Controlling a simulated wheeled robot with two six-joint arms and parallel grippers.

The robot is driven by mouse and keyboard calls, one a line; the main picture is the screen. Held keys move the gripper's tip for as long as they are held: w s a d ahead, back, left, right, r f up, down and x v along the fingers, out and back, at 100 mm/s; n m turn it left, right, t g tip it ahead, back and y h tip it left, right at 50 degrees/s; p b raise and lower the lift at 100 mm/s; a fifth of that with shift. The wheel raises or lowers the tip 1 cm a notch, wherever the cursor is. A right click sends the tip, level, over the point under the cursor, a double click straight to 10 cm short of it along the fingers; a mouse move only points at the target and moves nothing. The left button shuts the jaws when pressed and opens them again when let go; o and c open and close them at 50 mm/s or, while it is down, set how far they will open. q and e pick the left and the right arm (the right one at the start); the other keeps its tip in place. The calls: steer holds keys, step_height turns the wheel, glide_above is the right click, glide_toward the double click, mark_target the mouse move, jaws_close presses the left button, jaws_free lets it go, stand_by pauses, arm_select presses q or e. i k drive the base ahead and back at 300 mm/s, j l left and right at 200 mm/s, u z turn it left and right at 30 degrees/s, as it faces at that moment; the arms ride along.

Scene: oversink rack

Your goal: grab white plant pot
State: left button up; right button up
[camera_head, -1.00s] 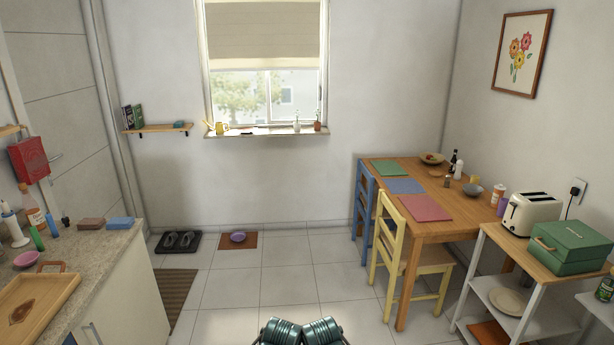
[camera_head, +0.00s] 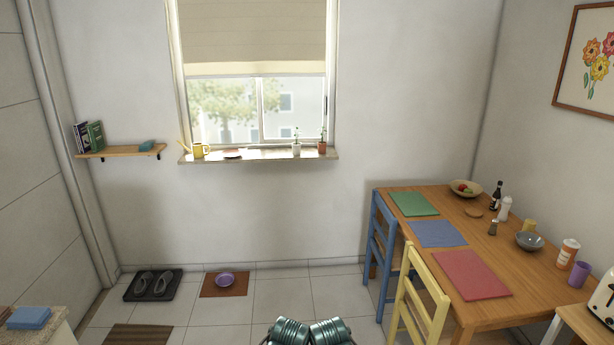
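A small white plant pot (camera_head: 296,149) with a thin green plant stands on the windowsill (camera_head: 240,157), near its right end. A terracotta pot (camera_head: 322,147) with a plant stands just to its right. The sill is across the room from me. Parts of my two arms show at the bottom centre. Neither gripper shows, so I cannot see what they hold.
A yellow watering can (camera_head: 200,150) stands at the sill's left. A blue chair (camera_head: 382,245), a yellow chair (camera_head: 425,300) and a wooden table (camera_head: 470,235) stand at the right. A shoe tray (camera_head: 154,285) and a purple bowl (camera_head: 225,279) on a mat lie on the floor below the window.

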mark_target(297, 147)
steer(key=i, duration=1.75)
steer(key=i+l+u, duration=0.1)
steer(key=i+u, duration=0.25)
steer(key=i, duration=0.15)
steer(key=i+l+u, duration=0.2)
steer(key=i+u, duration=0.15)
steer(key=i+l+u, duration=0.35)
steer(key=i, duration=0.15)
